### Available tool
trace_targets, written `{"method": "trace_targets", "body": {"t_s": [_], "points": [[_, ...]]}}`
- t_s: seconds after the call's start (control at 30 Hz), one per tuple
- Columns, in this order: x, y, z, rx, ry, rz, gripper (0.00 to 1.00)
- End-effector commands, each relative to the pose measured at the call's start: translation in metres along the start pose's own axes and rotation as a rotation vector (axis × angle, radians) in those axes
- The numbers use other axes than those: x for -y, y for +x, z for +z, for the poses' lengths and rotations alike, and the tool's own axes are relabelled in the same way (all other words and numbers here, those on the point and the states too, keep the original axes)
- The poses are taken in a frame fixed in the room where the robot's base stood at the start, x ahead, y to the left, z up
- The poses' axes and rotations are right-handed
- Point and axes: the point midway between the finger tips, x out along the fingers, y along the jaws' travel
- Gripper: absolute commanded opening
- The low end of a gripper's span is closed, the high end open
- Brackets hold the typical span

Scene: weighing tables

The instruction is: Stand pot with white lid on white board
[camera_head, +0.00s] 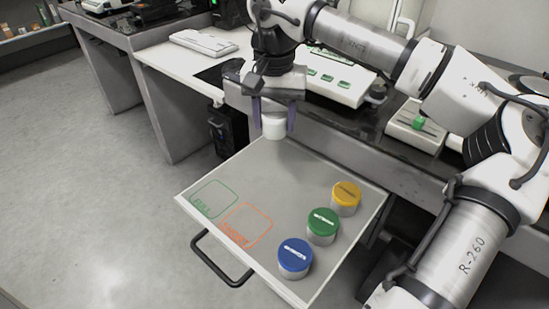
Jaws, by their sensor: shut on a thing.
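My gripper (274,116) points down over the back left part of the pull-out board and is shut on a small white pot (273,128). The purple-grey fingers stand on either side of the pot, and its upper part is hidden by the gripper. The pot looks upright; I cannot tell whether its base touches the surface. The pale board (270,185) has a light rim, with a green outlined square at left and an orange one beside it. Both squares are empty.
Pots with yellow (346,198), green (322,226) and blue (295,258) lids stand along the board's right side. A black handle (222,262) is at its front. Behind are a white instrument (335,80) and a keyboard (203,43). The board's middle is clear.

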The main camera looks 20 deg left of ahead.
Motion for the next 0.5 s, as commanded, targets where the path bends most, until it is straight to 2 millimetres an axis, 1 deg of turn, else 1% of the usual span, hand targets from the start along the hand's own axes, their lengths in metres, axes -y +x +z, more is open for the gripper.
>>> {"method": "trace_targets", "body": {"t_s": [0.03, 0.13, 0.2, 0.43, 0.5], "points": [[-0.001, 0.016, 0.001, 0.004, -0.001, 0.000, 0.26], [0.000, 0.035, 0.001, 0.002, 0.000, 0.001, 0.26], [0.000, 0.043, 0.000, 0.001, 0.000, -0.001, 0.26], [0.000, 0.060, 0.000, 0.001, 0.000, 0.000, 0.26], [0.000, 0.070, 0.001, 0.001, 0.000, -0.001, 0.26]]}}
